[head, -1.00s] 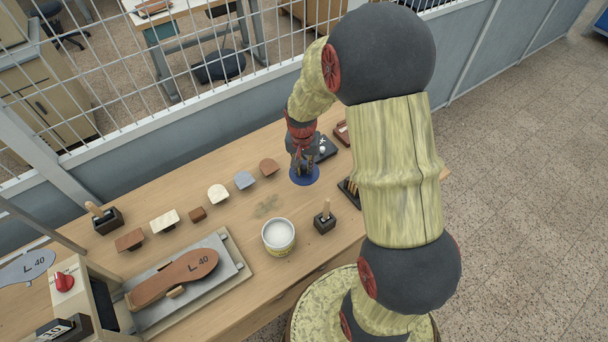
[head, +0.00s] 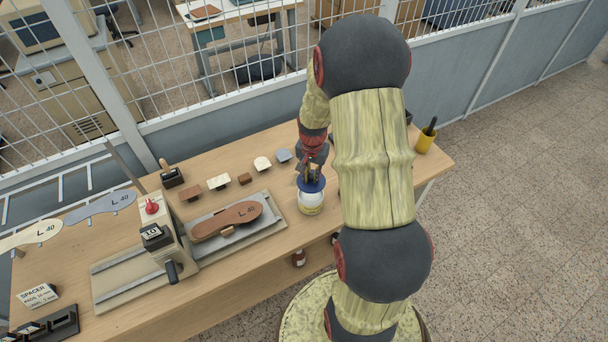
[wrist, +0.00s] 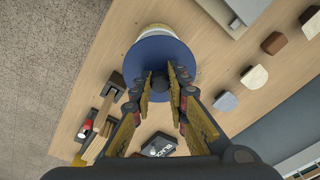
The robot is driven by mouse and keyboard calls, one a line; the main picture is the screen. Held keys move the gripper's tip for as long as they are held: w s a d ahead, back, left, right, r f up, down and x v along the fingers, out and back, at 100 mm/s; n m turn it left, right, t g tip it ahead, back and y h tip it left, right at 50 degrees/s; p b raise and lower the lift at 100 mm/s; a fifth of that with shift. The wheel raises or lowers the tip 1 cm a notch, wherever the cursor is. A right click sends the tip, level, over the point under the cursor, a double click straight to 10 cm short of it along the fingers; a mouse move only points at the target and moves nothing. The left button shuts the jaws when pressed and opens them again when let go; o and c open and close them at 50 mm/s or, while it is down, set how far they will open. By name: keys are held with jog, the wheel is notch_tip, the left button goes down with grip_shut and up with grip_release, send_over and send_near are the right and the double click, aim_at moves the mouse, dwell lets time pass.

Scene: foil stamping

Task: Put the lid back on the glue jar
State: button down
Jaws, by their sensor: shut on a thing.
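The blue round lid (head: 317,186) is over the jar's mouth and looks level. My gripper (head: 311,175) is above the lid, shut on its dark knob. In the wrist view the lid (wrist: 150,57) fills the upper middle, with my gripper (wrist: 160,78) at its knob. A pale sliver of the jar (wrist: 157,30) shows past the lid's far edge. The mouth is hidden, and I cannot tell whether the lid touches the rim.
A press with a brown sole (head: 226,219) on its plate is left of the jar. Several small sample blocks (head: 218,181) line the bench behind. A wooden-handled tool (wrist: 105,110) is near the jar in the wrist view. A yellow cup (head: 424,142) stands at the right end.

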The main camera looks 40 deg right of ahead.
jog(key=shift+w+d+f+b, duration=0.1)
jog(key=shift+f+b, duration=1.85)
jog(key=shift+f, duration=1.25)
jog(key=shift+f+b, duration=0.15)
jog(key=shift+b, duration=0.2)
jog(key=c, duration=1.7)
grip_release()
jog(key=shift+o, duration=0.6)
jog(key=o, duration=0.4)
jog(key=shift+c, duration=0.2)
jog(key=shift+o, duration=0.2)
